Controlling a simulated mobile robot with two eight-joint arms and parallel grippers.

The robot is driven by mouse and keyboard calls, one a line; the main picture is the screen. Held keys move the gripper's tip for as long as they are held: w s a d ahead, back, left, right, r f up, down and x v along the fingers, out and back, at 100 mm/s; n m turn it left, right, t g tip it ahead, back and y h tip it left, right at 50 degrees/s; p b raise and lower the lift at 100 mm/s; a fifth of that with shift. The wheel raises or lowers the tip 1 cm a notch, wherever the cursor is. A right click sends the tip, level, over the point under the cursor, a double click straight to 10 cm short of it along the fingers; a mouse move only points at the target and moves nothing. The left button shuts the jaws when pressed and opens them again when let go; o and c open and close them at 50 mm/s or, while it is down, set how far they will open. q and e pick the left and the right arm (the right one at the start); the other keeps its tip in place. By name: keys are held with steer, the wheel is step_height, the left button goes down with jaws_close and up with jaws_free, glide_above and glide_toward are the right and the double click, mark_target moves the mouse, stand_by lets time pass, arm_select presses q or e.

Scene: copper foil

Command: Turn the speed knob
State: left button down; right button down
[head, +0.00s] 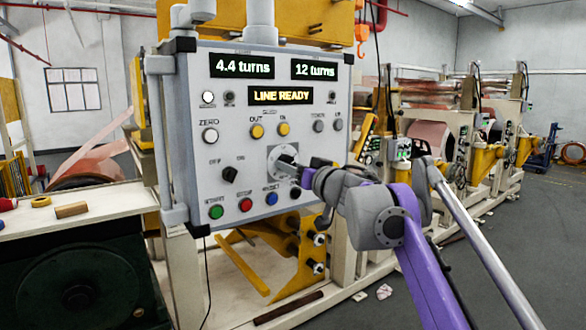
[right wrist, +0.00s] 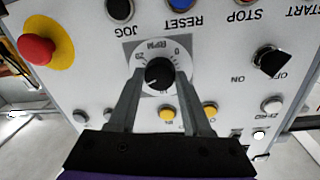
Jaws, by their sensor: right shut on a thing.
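The speed knob (right wrist: 160,73) is a round black knob on a white dial marked RPM, with 0, 10 and 20 around it. It sits on the light grey control panel (head: 210,150). In the head view its square dial plate (head: 277,153) shows, with the knob partly hidden by my gripper. My right gripper (right wrist: 160,82) has one finger on each side of the knob and is shut on it. It reaches the panel from the right in the head view (head: 294,166). My left gripper is not in view.
The displays read 4.4 turns, 12 turns and LINE READY (head: 281,96). A workbench (head: 100,205) stands at the left.

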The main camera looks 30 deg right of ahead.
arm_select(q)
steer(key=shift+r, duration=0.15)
arm_select(e)
steer(key=shift+n, duration=0.4)
steer(key=n+p, duration=0.1)
steer(key=n, duration=0.6)
steer(key=n+y+p, duration=0.1)
steer(key=n+p, duration=0.1)
steer(key=n, duration=0.5)
steer(key=n+y+p, duration=0.1)
steer(key=n+p, duration=0.1)
steer(key=n, duration=0.6)
steer(key=shift+d+r+t, duration=0.15)
steer(key=shift+d+t, duration=0.15)
steer(key=shift+d, duration=0.05)
steer(key=n+p, duration=0.1)
steer(key=n, duration=0.1)
steer(key=shift+n, duration=0.4)
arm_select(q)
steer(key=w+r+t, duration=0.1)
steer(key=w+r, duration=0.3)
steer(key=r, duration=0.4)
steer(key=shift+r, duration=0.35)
arm_select(e)
steer(key=shift+n+y, duration=0.3)
steer(key=shift+n, duration=1.3)
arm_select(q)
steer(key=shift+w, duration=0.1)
